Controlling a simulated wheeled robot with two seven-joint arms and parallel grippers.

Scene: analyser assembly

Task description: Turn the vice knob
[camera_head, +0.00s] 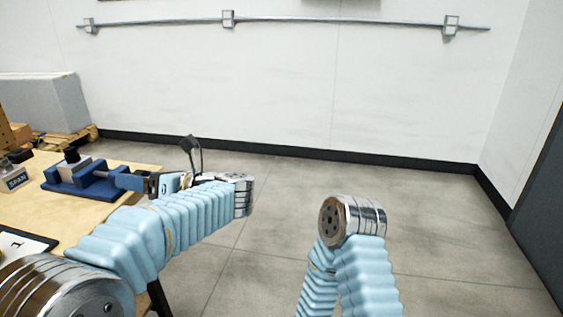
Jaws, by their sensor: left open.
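The blue vice (62,183) stands on the wooden table at the left, with a grey block (74,166) in its jaws. Its screw side points right, toward my left gripper (124,181). My left gripper reaches in from the right of the vice, with its fingertips close to the screw end. The knob is largely hidden there, and I cannot tell whether the fingers touch it. The left gripper is open. My right arm is raised over the floor at right, but its gripper does not show.
The wooden table (90,212) has a SPAN-labelled box (14,180) and a dark-edged tray or board (40,240) on it. A pallet (66,140) and a grey block lie by the wall. The floor at centre and right is clear.

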